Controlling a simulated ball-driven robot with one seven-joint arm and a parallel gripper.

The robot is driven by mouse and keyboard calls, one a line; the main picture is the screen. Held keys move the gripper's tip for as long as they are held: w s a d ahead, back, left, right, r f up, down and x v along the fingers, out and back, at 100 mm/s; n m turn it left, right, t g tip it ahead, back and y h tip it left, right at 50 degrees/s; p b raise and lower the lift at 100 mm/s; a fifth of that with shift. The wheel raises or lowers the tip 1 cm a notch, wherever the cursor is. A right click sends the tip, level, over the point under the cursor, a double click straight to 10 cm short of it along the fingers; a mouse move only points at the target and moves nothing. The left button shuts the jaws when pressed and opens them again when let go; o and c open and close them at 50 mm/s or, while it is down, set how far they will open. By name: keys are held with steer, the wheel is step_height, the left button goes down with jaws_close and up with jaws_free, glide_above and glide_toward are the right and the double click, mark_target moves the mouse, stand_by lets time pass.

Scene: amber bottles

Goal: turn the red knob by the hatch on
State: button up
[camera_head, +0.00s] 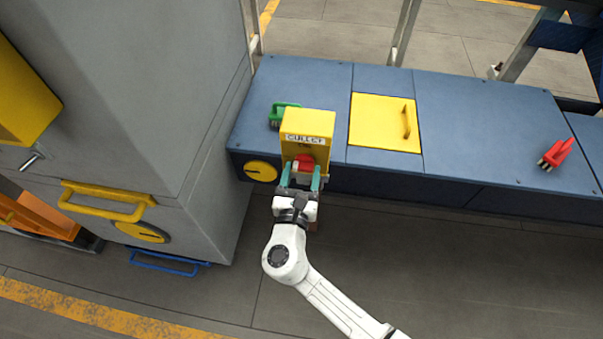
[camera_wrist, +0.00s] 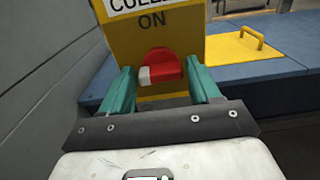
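The red knob (camera_head: 304,162) sits on the front of a yellow box (camera_head: 308,123) labelled "CULLET", beside the yellow hatch (camera_head: 384,122). In the wrist view the red knob (camera_wrist: 163,68) has a white mark on its left side, and "ON" is printed above it on the yellow box (camera_wrist: 180,22). My gripper (camera_head: 301,178) is in front of the box. Its teal fingers (camera_wrist: 160,85) are spread apart on either side of the knob, with gaps showing. I cannot tell the exact depth between fingertips and knob. The hatch (camera_wrist: 238,46) lies flat and closed, with a raised handle.
The blue bench (camera_head: 470,120) carries a green clamp-like item (camera_head: 281,114) behind the box and a red item (camera_head: 555,153) at right. A grey cabinet (camera_head: 130,90) with a yellow handle (camera_head: 105,202) stands close at left. The floor (camera_head: 440,270) at right is clear.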

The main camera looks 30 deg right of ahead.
steer(key=c, duration=0.7)
steer(key=m+b, duration=0.3)
steer(key=shift+s+d+f+m, duration=0.1)
steer(key=shift+f+m, duration=0.1)
steer(key=shift+m, duration=0.1)
steer(key=shift+s+d+f+m+b, duration=0.1)
steer(key=shift+m+b, duration=2.9)
steer(key=shift+m, duration=0.55)
steer(key=shift+d+f+m+b, duration=0.1)
steer(key=shift+m+b, duration=2.9)
steer(key=shift+m, duration=0.55)
